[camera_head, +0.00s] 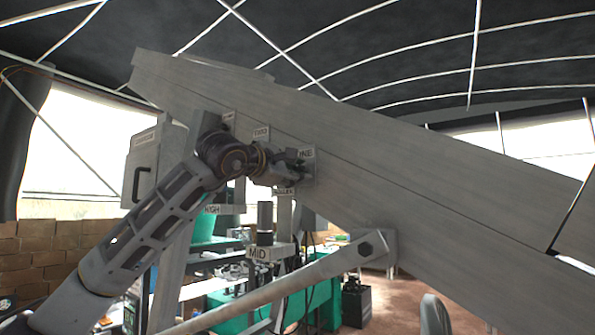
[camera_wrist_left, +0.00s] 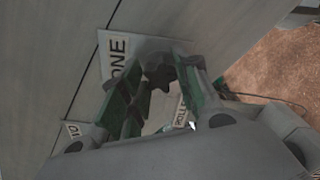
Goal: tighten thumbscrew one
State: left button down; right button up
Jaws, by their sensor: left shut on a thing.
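Thumbscrew one is the dark lobed knob (camera_wrist_left: 158,70) on the grey beam's face in the left wrist view, beside the white "ONE" label (camera_wrist_left: 118,55). My left gripper (camera_wrist_left: 163,88) has its green-padded fingers on either side of the knob and is shut on it. In the head view my left gripper (camera_head: 298,168) is against the beam (camera_head: 400,170) by the partly covered "ONE" label (camera_head: 307,153); its fingers hide the knob there. My right gripper is not in view.
Further labels run up the beam, one reading "TWO" (camera_head: 261,132). A "ROLLER" label (camera_head: 284,190) is just below the gripper. A grey bar (camera_head: 300,280) with a hex bolt crosses below. A grey box (camera_head: 143,165) stands left. Post labels read "HIGH" and "MID" (camera_head: 258,253).

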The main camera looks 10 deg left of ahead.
aim_at(297, 171)
pick_arm(q)
jog(key=shift+m+p, duration=0.55)
jog(key=shift+m, duration=0.65)
jog(key=c, duration=1.1)
grip_release()
jog(key=shift+s, duration=0.15)
jog(key=b+v, duration=0.2)
jog(key=v, duration=0.2)
